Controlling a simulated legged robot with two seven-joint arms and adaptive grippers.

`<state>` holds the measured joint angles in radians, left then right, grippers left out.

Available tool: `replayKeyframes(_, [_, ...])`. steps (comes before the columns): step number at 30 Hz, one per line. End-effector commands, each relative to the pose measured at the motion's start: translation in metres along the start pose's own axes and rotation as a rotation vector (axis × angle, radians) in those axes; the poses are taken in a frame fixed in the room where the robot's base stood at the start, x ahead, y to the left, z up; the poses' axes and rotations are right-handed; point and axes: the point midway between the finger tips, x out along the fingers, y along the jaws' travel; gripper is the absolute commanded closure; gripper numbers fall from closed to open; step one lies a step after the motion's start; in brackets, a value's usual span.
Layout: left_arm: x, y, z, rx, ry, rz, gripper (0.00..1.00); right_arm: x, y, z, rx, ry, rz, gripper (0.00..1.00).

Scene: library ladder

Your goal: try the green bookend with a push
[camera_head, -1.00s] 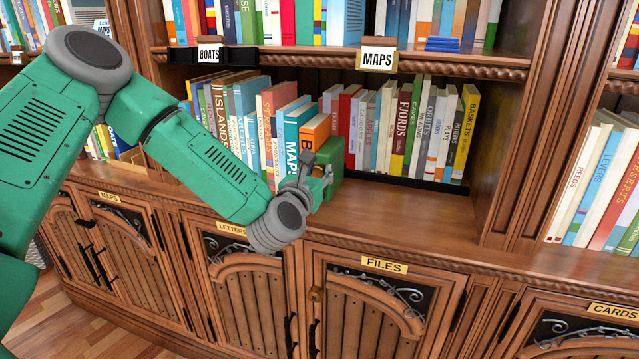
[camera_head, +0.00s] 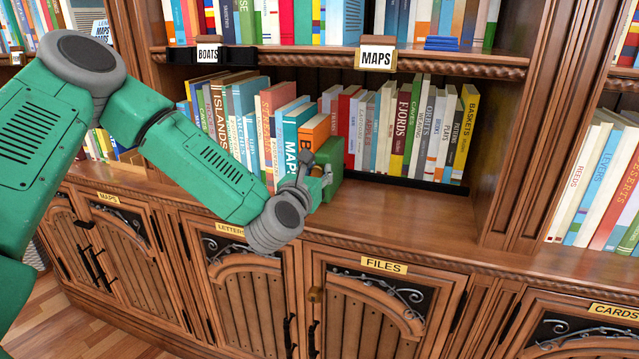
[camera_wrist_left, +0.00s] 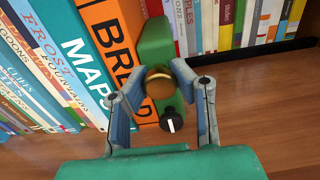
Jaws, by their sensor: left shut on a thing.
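The green bookend (camera_head: 334,156) stands on the open shelf, against the right end of a group of books. An orange book (camera_head: 315,130) is right beside it. My left gripper (camera_head: 318,173) is at the front of the bookend. In the left wrist view its two fingers (camera_wrist_left: 157,76) are shut on a round brown knob (camera_wrist_left: 158,88) in front of the bookend's green body (camera_wrist_left: 156,45). A small black round part with a white mark (camera_wrist_left: 171,121) sits below the knob. The bookend's lower part is partly hidden by the fingers. My right gripper is not in view.
More books (camera_head: 405,128) stand behind and to the right of the bookend. The shelf board (camera_head: 410,210) in front of them is bare. A MAPS sign (camera_head: 377,57) hangs on the shelf edge above. Cabinet doors (camera_head: 370,315) lie below.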

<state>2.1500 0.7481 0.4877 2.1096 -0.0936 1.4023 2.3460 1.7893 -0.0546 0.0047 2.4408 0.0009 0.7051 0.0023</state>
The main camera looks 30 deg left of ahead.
Motion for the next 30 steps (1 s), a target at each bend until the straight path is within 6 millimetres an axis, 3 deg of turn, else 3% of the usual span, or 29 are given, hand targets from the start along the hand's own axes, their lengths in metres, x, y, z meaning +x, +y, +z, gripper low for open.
replayKeyframes(25, [-0.0008, 0.0013, -0.0016, -0.001, 0.004, -0.002, 1.00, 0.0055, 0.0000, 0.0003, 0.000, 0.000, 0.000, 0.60])
replayKeyframes(26, [-0.0008, 0.0015, -0.0016, -0.001, 0.004, -0.001, 0.73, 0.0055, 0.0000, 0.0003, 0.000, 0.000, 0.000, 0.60])
replayKeyframes(27, [-0.0007, 0.0016, -0.0016, -0.001, 0.004, -0.001, 0.58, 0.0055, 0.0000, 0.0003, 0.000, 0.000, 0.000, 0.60])
replayKeyframes(30, [-0.0004, 0.0019, -0.0014, -0.001, 0.003, 0.000, 0.55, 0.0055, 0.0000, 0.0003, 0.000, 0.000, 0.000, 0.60])
